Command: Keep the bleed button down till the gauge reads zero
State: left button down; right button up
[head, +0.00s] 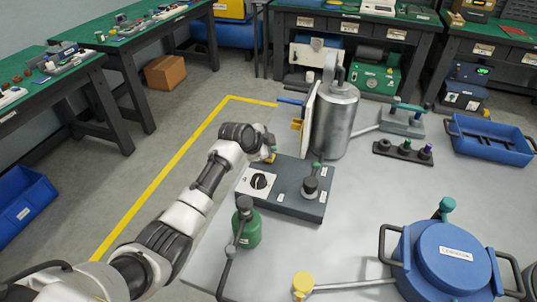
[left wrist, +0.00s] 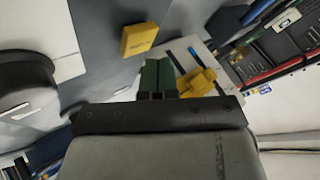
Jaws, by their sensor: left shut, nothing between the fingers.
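A dark grey control box (head: 284,205) sits on the light grey table. It carries a black knob (head: 259,181) on a white plate and a black round fitting (head: 311,186) with a green top. My left gripper (head: 271,154) is over the box's far left corner, beside a small yellow part. Its green fingers (left wrist: 157,78) are shut together and empty in the left wrist view, with a yellow part (left wrist: 198,82) just right of them. I cannot tell whether they touch it, nor which part is the bleed button. No gauge reading is legible. My right gripper is out of view.
A metal cylinder (head: 337,120) with an edge-on white plate (head: 311,108) stands behind the box. A green bottle (head: 248,229) stands in front. A blue lidded vessel (head: 446,258) and a blue tray (head: 490,143) occupy the right.

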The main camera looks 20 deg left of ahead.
pick_arm(q)
notch_tip(320, 180, up, 5)
jog(key=p, duration=0.4)
jog(key=shift+p, duration=0.3)
dwell(0.4)
